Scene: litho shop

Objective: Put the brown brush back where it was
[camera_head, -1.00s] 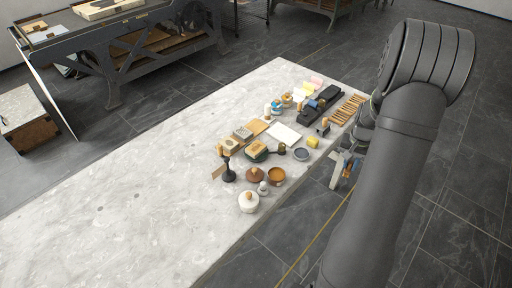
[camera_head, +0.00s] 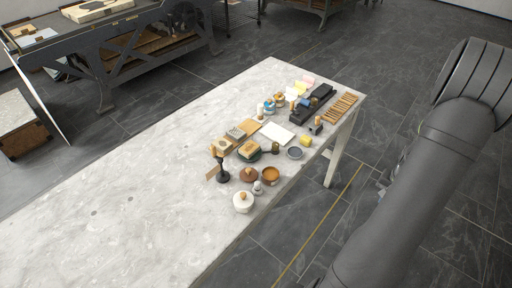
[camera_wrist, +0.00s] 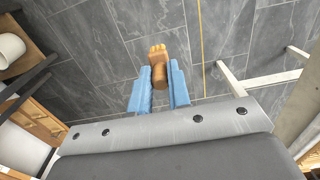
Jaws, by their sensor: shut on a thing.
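My gripper (camera_wrist: 160,92) has blue fingers. In the wrist view they are shut on the brown brush (camera_wrist: 158,75), which sticks out beyond the fingertips with its pale tip (camera_wrist: 157,49) pointing away from the wrist. The brush is over the dark tiled floor, clear of any surface. In the head view my arm covers the right side, and the gripper and brush cannot be made out. The pale stone table (camera_head: 130,180) stands to the left of the arm. I cannot tell which spot on it the brush came from.
The table's left part is bare. Wooden shelving (camera_wrist: 42,118) shows left in the wrist view.

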